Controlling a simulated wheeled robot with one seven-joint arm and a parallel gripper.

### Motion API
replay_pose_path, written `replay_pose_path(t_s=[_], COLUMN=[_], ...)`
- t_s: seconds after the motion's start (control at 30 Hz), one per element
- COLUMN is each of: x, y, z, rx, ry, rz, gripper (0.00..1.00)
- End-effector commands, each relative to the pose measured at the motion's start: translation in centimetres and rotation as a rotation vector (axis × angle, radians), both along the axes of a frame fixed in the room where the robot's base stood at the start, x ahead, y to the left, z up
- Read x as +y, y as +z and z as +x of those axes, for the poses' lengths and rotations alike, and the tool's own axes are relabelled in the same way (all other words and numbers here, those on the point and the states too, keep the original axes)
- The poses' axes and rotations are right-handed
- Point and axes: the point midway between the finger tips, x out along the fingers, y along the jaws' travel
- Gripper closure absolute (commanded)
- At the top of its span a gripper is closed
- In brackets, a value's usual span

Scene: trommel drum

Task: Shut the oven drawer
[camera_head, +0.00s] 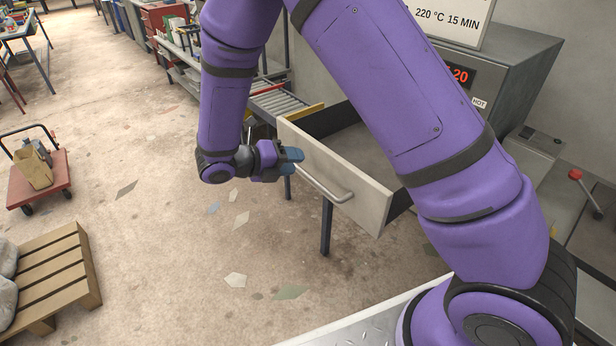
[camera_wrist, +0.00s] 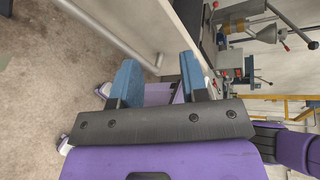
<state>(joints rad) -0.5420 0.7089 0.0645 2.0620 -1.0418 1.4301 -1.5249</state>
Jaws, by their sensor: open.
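The oven drawer (camera_head: 362,195) stands pulled out, with a pale front panel and a long bar handle (camera_head: 322,180). The oven (camera_head: 500,95) is a grey box with a red display, partly hidden behind my purple arm. My gripper (camera_head: 290,160) is open, with blue fingers, just in front of the drawer front near the left end of the handle. In the wrist view my two fingers (camera_wrist: 158,82) are apart with nothing held between them. The drawer front (camera_wrist: 130,25) and its handle (camera_wrist: 108,38) show beyond the fingers. I cannot tell whether a finger touches the panel.
A wooden pallet (camera_head: 52,280) with sacks and a red cart (camera_head: 40,178) stand on the floor at left. A roller conveyor (camera_head: 275,103) lies behind the drawer. A machine with a red-knobbed lever (camera_head: 576,175) stands at right. The floor before the drawer is clear.

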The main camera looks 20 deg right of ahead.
Motion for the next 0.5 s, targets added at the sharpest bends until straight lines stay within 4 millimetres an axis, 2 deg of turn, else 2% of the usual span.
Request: replay_pose_path(t_s=[0.03,0.2,0.33,0.5], x=[0.9,2.9,3.8,3.6], y=[-1.7,-5.6,-7.3,-8.1], z=[0.2,0.7,0.8,1.0], rx=[0.06,0.217,0.283,0.309], ry=[0.054,0.197,0.257,0.278], rz=[-0.041,-0.16,-0.212,-0.233], gripper=[0.59,0.59,0.59,0.59])
